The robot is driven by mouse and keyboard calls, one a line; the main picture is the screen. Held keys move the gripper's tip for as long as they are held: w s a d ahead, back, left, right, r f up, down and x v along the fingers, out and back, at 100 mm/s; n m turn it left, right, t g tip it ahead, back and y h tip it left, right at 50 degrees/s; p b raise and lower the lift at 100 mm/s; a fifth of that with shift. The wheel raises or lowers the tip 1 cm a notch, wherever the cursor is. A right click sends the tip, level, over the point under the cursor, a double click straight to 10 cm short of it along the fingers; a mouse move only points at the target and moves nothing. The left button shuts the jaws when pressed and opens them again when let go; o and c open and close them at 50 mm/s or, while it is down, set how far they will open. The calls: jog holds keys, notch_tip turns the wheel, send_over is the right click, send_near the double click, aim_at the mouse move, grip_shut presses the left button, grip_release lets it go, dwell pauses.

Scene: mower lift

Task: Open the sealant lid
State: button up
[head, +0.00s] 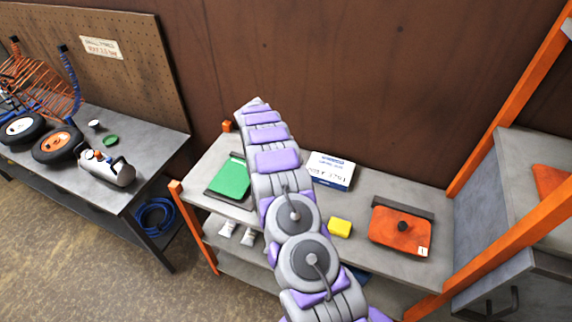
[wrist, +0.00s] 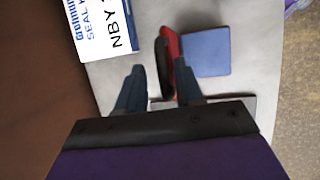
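In the wrist view, my gripper (wrist: 159,66) has its two dark fingers spread apart. A thin red lid-like piece with a dark rounded part (wrist: 166,60) stands edge-on between them, close to the right finger. A gap shows on the left finger's side; contact with the right finger is unclear. A flat blue square (wrist: 206,52) lies just right of the red piece. I cannot tell for sure whether these are the sealant lid and its container. In the head view my arm crosses the bench and hides them and my gripper.
A white printed box (head: 332,170) stands at the wall side; it also shows in the wrist view (wrist: 97,28). The bench holds a green-topped case (head: 230,181), a yellow block (head: 340,228) and an orange lidded case (head: 400,230). Orange posts (head: 510,90) stand at right.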

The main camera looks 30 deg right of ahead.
jog(key=b+v, duration=0.2)
jog(key=v, duration=1.5)
jog(key=shift+r, duration=0.2)
jog(key=shift+s+a, duration=0.1)
jog(key=shift+a, duration=0.05)
